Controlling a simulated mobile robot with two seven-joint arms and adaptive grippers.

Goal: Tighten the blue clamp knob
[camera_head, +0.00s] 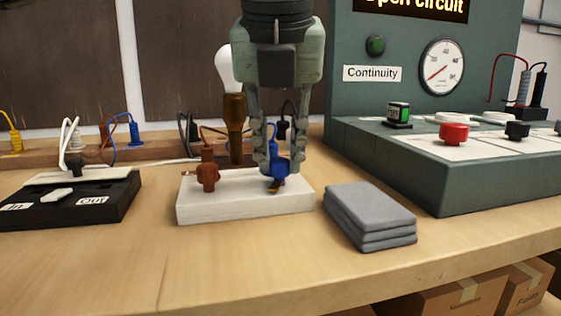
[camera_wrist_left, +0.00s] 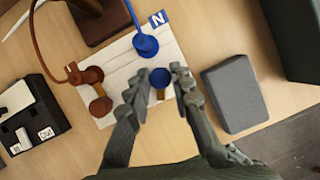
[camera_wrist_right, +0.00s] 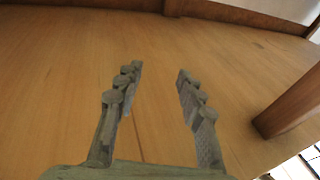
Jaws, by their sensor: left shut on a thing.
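The blue clamp knob (camera_wrist_left: 160,78) is on the right part of a white terminal block (camera_wrist_left: 110,52), between the fingertips of my left gripper (camera_wrist_left: 166,84). In the head view my left gripper (camera_head: 279,168) comes down from above over the blue terminal (camera_head: 279,172), shut on the knob, and its fingers partly hide it. A blue lead plug (camera_wrist_left: 147,45) stands beside the knob, close to a blue "N" label. A brown terminal (camera_head: 207,170) with its own knob (camera_wrist_left: 101,107) sits on the block's left part. My right gripper (camera_wrist_right: 158,95) is open and empty, seen only in its wrist view.
A grey folded cloth (camera_head: 368,213) lies right of the block. A black switch box (camera_head: 100,208) stands at left. A lamp with a white bulb (camera_head: 224,68) is behind the block. A green test panel (camera_head: 470,185) is at right, its display reading "Open circuit".

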